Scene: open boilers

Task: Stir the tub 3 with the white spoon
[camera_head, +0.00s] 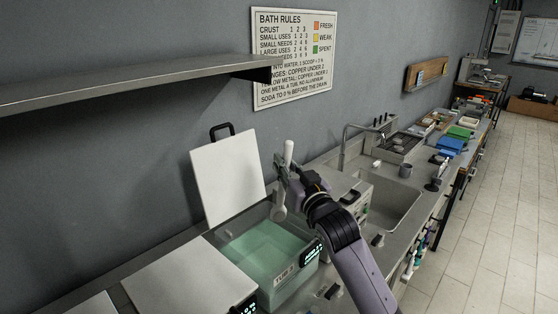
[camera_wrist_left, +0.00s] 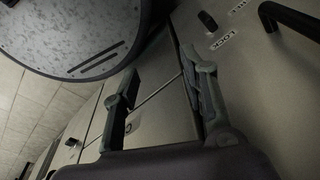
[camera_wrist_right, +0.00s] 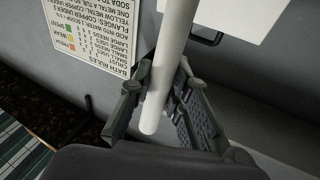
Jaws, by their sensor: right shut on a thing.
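Tub 3 (camera_head: 283,273) is an open tub of pale green liquid in the counter, in the head view. Its white lid (camera_head: 228,178) stands raised behind it. My right gripper (camera_head: 288,182) is shut on the white spoon (camera_head: 288,152), which is held nearly upright. The spoon's handle also shows between the fingers (camera_wrist_right: 158,95) in the right wrist view. Its lower end hangs near the tub's far right corner and looks above the liquid, but its exact height is unclear. My left gripper (camera_wrist_left: 162,100) is open and empty near a cabinet front, and is outside the head view.
A closed white lid (camera_head: 185,280) lies left of tub 3. A control box (camera_head: 352,198) and a sink (camera_head: 388,192) are to the right. A long shelf (camera_head: 130,82) juts from the wall above. A rules sign (camera_head: 293,55) hangs behind. A black handle (camera_wrist_left: 290,20) is near my left gripper.

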